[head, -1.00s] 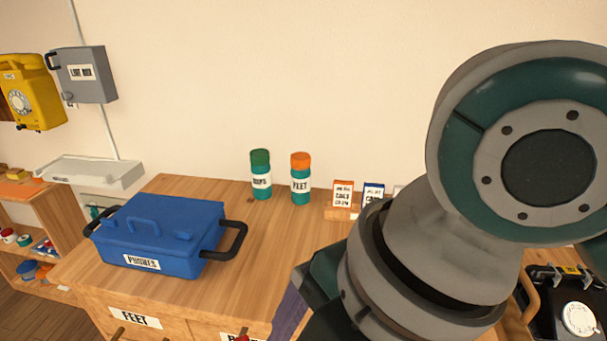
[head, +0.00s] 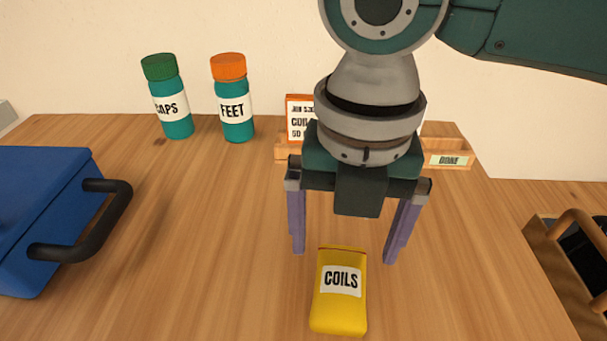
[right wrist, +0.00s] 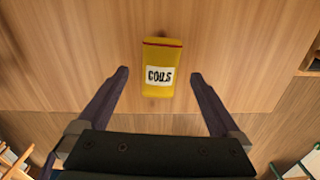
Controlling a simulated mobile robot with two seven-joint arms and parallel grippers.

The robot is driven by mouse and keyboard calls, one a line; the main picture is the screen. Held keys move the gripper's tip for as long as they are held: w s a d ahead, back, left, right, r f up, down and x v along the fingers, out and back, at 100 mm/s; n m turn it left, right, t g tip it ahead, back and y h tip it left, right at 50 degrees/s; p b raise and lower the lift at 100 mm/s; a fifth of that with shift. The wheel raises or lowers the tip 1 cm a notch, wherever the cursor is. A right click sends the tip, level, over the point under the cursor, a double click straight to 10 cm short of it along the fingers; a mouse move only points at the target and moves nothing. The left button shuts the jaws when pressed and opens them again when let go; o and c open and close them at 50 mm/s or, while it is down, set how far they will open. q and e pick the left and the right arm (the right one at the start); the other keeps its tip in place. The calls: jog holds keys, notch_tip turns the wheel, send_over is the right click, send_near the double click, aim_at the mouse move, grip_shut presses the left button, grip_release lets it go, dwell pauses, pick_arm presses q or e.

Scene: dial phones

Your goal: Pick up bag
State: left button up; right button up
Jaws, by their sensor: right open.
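The yellow bag (head: 340,312) labelled COILS lies on the wooden table top. My right gripper (head: 349,255) is open and empty above the table, its two purple fingers spread wide, just behind the bag in the head view. In the right wrist view the bag (right wrist: 160,55) lies beyond the fingertips of the open gripper (right wrist: 159,76), in line with the gap between them. The fingers do not touch it. My left gripper is not in view.
A blue box (head: 45,210) with a black handle stands at the left. A CAPS bottle (head: 172,108) and a FEET bottle (head: 234,108) stand at the back. A wooden card tray (head: 448,147) is behind my gripper. A wooden carrier (head: 560,260) is at the right.

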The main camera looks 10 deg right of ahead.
aim_at(342, 270)
jog(key=f, duration=0.3)
jog(key=f+b, duration=0.1)
jog(key=f, duration=0.1)
jog(key=shift+s+f, duration=0.2)
jog(key=shift+s, duration=0.05)
jog(key=shift+c, duration=0.2)
jog(key=c, duration=1.4)
